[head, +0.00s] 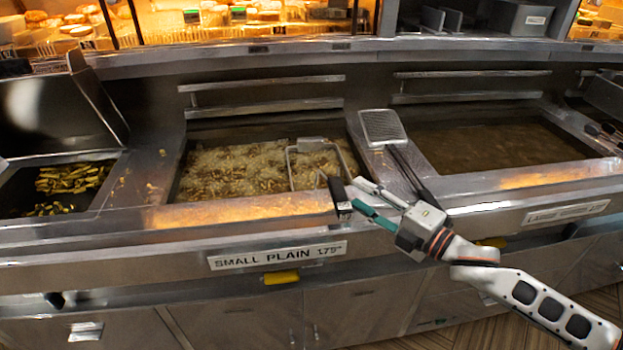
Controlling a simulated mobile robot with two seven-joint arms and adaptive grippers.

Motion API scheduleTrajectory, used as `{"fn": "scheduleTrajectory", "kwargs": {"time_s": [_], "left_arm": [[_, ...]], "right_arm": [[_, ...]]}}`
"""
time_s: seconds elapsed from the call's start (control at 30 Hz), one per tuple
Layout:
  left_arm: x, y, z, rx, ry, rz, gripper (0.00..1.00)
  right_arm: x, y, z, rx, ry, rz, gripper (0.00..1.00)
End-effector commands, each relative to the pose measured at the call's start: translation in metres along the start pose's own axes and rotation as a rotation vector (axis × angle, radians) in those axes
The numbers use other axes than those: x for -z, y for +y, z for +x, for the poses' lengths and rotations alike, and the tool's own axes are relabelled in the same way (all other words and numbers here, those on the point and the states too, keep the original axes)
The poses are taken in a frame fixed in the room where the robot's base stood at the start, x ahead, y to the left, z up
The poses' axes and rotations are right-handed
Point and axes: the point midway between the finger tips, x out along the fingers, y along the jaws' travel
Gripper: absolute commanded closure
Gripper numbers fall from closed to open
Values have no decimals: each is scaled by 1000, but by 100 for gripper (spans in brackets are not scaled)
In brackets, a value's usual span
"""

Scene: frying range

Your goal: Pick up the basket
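The basket (291,166) shows as a thin metal wire frame in the fryer vat in the middle, among bubbling oil and frying pieces. Its lower part is hidden by the oil. My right gripper (352,198) comes in from the lower right, over the front rim of this vat, close to the near right side of the basket. A dark block shows at its fingertips. I cannot tell whether that block is a finger pad or the basket's handle, nor whether the fingers are shut. My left gripper is not in view.
A flat mesh skimmer (383,127) with a long dark handle lies on the divider right of the middle vat. The right vat (497,146) holds dark oil. A bin with fried pieces (70,179) is at the left. A "SMALL PLAIN" label (277,256) is on the front.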

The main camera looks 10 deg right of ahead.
Motion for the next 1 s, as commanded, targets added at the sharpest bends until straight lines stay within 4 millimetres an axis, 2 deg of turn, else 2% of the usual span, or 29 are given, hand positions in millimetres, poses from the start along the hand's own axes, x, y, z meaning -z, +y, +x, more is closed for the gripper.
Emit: {"fn": "scheduleTrajectory", "kwargs": {"time_s": [0.37, 0.63, 0.97, 1.0], "left_arm": [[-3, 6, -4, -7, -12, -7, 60], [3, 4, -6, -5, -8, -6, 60], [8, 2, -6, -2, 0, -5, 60], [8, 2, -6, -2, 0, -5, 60]], "right_arm": [[0, 0, 33, -2, -1, 2, 64], [1, -2, 70, -2, -1, 2, 64], [2, -4, 77, 1, -1, 2, 64], [2, -4, 77, 0, -1, 2, 72]]}}
